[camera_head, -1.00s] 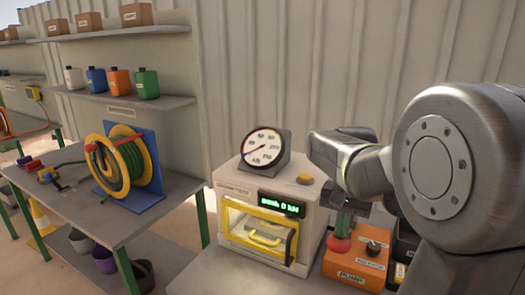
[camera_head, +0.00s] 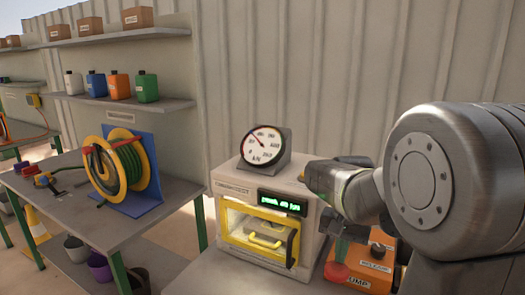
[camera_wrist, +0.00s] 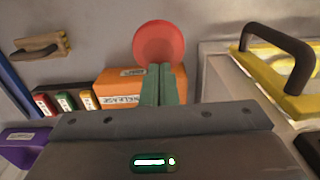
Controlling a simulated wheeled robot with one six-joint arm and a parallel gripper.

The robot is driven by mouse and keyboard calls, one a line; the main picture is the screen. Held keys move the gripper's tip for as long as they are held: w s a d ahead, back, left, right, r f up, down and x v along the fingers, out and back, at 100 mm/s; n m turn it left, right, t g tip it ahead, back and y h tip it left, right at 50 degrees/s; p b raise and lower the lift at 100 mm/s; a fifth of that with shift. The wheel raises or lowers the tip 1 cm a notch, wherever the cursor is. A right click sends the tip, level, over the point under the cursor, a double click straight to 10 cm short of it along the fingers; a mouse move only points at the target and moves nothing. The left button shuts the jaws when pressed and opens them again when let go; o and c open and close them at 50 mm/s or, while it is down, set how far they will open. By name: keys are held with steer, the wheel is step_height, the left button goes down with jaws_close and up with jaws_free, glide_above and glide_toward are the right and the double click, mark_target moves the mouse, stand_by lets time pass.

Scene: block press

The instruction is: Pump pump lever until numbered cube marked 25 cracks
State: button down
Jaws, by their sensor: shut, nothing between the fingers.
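The orange pump box (camera_head: 380,262) stands right of the press (camera_head: 232,200). Its lever ends in a red knob (camera_head: 336,272), now low beside the box. My gripper (camera_head: 341,252) is shut and empty, its green fingers pointing down at the knob. In the wrist view the shut fingertips (camera_wrist: 163,70) overlap the lower edge of the red knob (camera_wrist: 160,42) and seem to touch it. The press's gauge (camera_head: 264,148) has its needle at the upper left. The green display (camera_head: 282,202) is lit, its figure too blurred to read. The yellow-framed door (camera_head: 235,240) looks shut. I cannot make out the cube marked 25.
A release knob (camera_head: 378,248) sits on top of the pump box. A table with a hose reel (camera_head: 120,165) stands left, with bins (camera_head: 98,265) below it. Shelves with coloured canisters (camera_head: 118,84) hang behind. My arm fills the right side.

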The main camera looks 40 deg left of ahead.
steer(key=shift+r, duration=0.15)
step_height(320, 180, up, 13)
steer(key=p, duration=1.2)
steer(key=shift+r, duration=0.2)
